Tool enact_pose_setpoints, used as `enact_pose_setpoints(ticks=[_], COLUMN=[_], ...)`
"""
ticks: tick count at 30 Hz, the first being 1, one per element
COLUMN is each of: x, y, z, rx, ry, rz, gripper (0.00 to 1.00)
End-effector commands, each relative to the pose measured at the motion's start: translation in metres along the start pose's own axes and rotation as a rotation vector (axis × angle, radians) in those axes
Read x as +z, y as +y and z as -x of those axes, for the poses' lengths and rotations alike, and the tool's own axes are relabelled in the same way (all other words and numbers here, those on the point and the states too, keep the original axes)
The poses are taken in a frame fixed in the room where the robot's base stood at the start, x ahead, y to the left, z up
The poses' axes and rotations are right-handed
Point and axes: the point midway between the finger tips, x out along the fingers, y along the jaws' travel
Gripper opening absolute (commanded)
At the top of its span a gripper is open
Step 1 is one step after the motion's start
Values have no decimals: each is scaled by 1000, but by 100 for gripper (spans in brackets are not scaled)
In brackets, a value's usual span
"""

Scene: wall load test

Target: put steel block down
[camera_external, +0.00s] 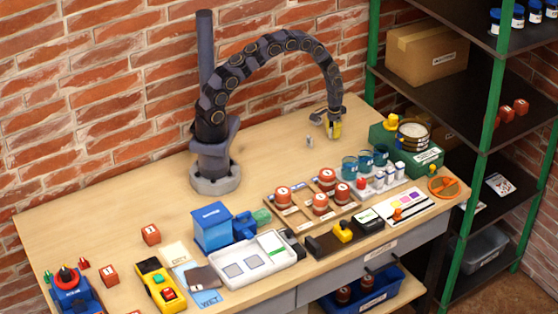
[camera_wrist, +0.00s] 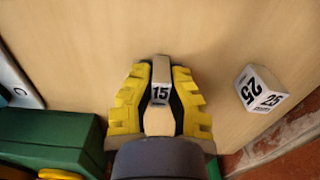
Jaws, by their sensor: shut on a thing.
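My gripper (camera_external: 333,130) is at the back right of the table, with its fingers pointing down. In the wrist view, its yellow fingers (camera_wrist: 160,90) are shut on a small pale grey block (camera_wrist: 160,70) with a dark "15" label, which looks like the steel block. The fingers cover the block's sides. I cannot tell whether its underside touches the table. A second pale block (camera_wrist: 258,90), marked "25", rests apart to the right in the wrist view. A small grey block (camera_external: 310,141) on the table left of my gripper appears to be this one.
A green case (camera_external: 428,157) stands close to my gripper on the right, with blue beakers (camera_external: 365,160) in front. Red-lidded jars (camera_external: 320,204) stand on a wooden rack further forward. The brick wall is behind. The tabletop (camera_external: 270,135) left of my gripper is mostly bare.

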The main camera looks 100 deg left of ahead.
Motion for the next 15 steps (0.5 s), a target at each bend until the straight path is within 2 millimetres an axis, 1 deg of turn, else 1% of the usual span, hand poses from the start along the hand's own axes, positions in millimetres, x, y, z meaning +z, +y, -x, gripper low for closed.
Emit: enact_pose_setpoints(ticks=[1,2,11,15], x=[0,0,0,-1], y=[0,0,0,0], z=[0,0,0,9], rx=[0,0,0,0], ry=[0,0,0,2], rz=[0,0,0,0], gripper=[23,34,34,34])
